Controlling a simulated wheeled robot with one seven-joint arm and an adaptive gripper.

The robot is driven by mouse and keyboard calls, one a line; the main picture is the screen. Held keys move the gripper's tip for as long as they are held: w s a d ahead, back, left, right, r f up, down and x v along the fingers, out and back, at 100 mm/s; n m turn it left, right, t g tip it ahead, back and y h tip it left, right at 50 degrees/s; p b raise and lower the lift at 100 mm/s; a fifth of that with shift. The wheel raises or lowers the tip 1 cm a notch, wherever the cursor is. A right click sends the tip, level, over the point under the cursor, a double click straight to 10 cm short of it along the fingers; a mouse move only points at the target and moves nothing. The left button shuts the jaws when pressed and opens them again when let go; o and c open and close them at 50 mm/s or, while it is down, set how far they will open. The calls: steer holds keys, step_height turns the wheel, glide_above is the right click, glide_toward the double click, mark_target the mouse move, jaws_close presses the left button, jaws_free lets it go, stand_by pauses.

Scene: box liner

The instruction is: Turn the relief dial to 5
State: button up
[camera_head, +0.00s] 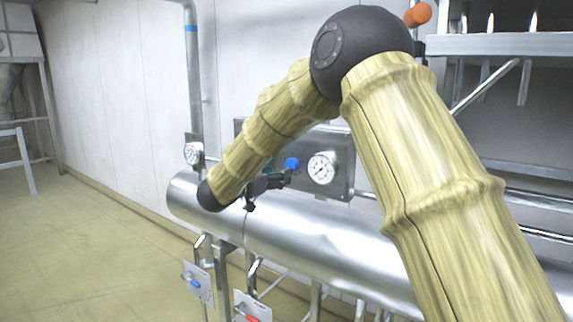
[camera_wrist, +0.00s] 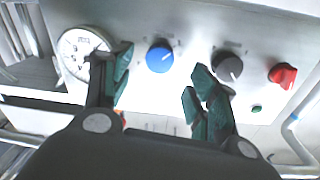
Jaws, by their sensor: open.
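A metal control panel (camera_wrist: 200,20) fills the top of the wrist view and carries a round blue knob (camera_wrist: 159,57), a dark grey knob (camera_wrist: 228,67) and a red knob (camera_wrist: 283,75). Their labels are too small to read, so I cannot tell which one is the relief dial. My gripper (camera_wrist: 158,78) is open and empty, its green-tipped fingers spread on either side of the blue knob in the picture; contact does not show. In the head view my gripper (camera_head: 268,184) is close to the panel (camera_head: 340,145), below and left of the blue knob (camera_head: 291,163).
A white gauge (camera_wrist: 82,50) sits left of the knobs, partly behind a finger. The head view shows a large gauge (camera_head: 322,168) on the panel and another gauge (camera_head: 193,152) on a pipe. A steel cylinder (camera_head: 310,235) runs below. Open floor lies left.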

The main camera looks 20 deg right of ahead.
mark_target(292, 165)
steer(key=p+x, duration=0.2)
steer(key=x, duration=0.3)
steer(key=shift+w+d, duration=0.15)
steer(key=shift+d, duration=0.05)
steer(key=shift+f, duration=0.1)
steer(key=c, duration=1)
